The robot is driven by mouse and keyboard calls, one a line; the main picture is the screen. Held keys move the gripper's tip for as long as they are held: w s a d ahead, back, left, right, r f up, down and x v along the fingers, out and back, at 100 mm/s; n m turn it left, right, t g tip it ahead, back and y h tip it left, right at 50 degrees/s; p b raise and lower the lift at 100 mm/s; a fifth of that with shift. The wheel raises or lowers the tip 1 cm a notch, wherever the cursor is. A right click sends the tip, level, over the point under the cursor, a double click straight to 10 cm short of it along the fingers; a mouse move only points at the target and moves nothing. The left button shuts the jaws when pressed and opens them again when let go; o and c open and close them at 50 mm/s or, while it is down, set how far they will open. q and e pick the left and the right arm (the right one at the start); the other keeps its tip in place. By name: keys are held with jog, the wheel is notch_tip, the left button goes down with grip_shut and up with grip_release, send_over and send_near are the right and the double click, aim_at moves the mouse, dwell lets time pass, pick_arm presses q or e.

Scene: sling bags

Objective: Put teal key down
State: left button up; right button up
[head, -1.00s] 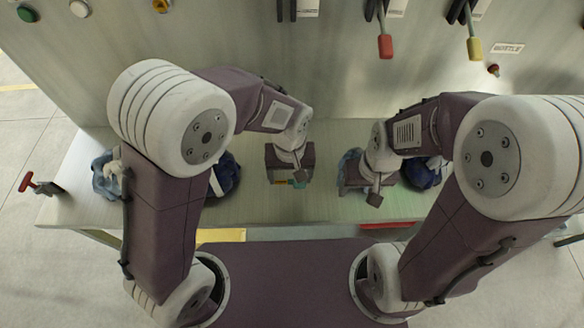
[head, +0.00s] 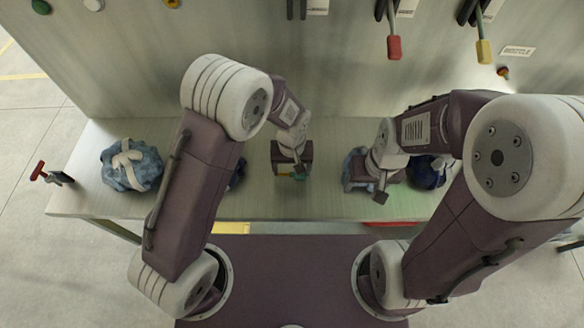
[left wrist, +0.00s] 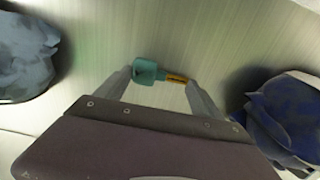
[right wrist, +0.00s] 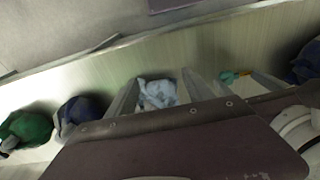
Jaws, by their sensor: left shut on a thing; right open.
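The teal key (left wrist: 147,72) has a teal head and a brass-coloured shaft. In the left wrist view it lies across between the fingertips of my left gripper (left wrist: 160,84), which is shut on it. The key also shows at the right in the right wrist view (right wrist: 233,76). In the head view my left gripper (head: 292,172) is low over the middle of the bench (head: 325,190); whether the key touches the bench I cannot tell. My right gripper (right wrist: 162,84) is open, with a light blue bag (right wrist: 158,93) showing between its fingers.
A blue-grey bag with a beige strap (head: 132,167) sits at the bench's left. A navy bag (head: 237,175) is partly behind my left arm, and a dark blue bag (head: 424,174) is at the right. A green bag (right wrist: 27,128) shows in the right wrist view. Bare bench lies around the key.

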aim_at(291, 175)
pick_arm(q)
jog(key=o, duration=1.3)
jog(key=shift+f, duration=0.1)
jog(key=r, duration=1.2)
jog(key=shift+s+r, duration=0.2)
jog(key=shift+s, duration=0.05)
jog(key=shift+a, duration=0.1)
jog(key=shift+t, duration=0.3)
jog(key=s+a+f, duration=0.1)
jog(key=s+a, duration=0.2)
jog(key=a, duration=0.2)
jog(key=s+a, duration=0.3)
jog(key=a, duration=0.3)
jog(key=s+a+f, duration=0.1)
jog(key=s+a, duration=0.2)
jog(key=a, duration=0.3)
jog(key=shift+s+a+f, duration=0.2)
jog(key=shift+s+f, duration=0.05)
jog(key=shift+f, duration=0.05)
